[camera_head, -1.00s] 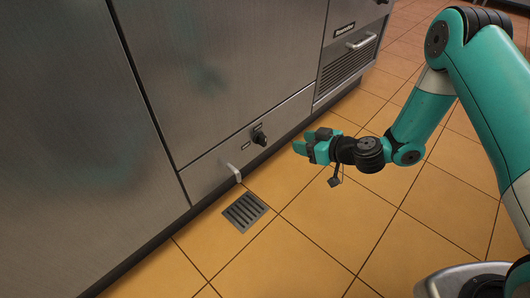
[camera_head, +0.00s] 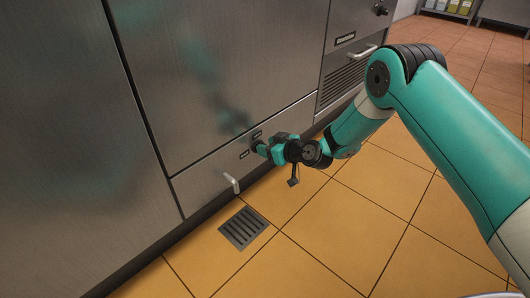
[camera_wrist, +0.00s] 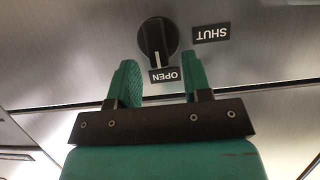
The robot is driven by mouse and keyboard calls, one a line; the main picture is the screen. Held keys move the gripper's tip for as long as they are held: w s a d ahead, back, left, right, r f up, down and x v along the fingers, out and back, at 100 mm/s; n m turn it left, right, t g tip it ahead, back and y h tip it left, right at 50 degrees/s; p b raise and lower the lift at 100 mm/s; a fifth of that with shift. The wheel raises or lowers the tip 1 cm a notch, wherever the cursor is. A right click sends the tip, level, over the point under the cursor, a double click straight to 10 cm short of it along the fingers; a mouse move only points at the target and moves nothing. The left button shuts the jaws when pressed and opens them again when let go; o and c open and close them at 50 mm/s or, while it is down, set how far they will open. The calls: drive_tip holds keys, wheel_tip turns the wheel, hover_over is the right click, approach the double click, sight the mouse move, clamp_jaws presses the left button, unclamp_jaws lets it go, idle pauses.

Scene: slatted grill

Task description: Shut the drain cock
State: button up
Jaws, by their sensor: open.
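The drain cock is a round black knob (camera_wrist: 158,38) on the steel panel, with a white pointer line. In the wrist view the line points at the OPEN label (camera_wrist: 164,75), while the SHUT label (camera_wrist: 211,33) sits off to the right; both read upside down. My gripper (camera_wrist: 160,80) is open, its two green fingers spread apart just short of the knob, with nothing between them but the view of the panel. In the head view my gripper (camera_head: 262,149) is at the panel and mostly hides the knob.
A pale bent drain spout (camera_head: 231,182) sticks out of the panel to the lower left of my gripper. A slatted floor grate (camera_head: 243,228) lies below it. A louvred panel (camera_head: 342,82) with a bar handle is to the right. The tiled floor in front is clear.

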drive_tip(key=shift+x, duration=0.9)
drive_tip(key=shift+c, duration=0.4)
clamp_jaws()
drive_tip(key=shift+s+a+f+n+t+h+p, duration=0.35)
drive_tip(key=shift+n+t, duration=0.8)
drive_tip(key=shift+n, duration=1.05)
drive_tip(key=shift+s+a+f+n+t+h, duration=0.1)
drive_tip(key=shift+f+n+t+h, duration=0.4)
drive_tip(key=shift+n+t, duration=1.2)
drive_tip(key=shift+s+a+f+n+t+h+p, duration=0.25)
drive_tip(key=shift+n+t+h, duration=0.35)
drive_tip(key=shift+n, duration=2.1)
drive_tip(key=shift+r, duration=0.1)
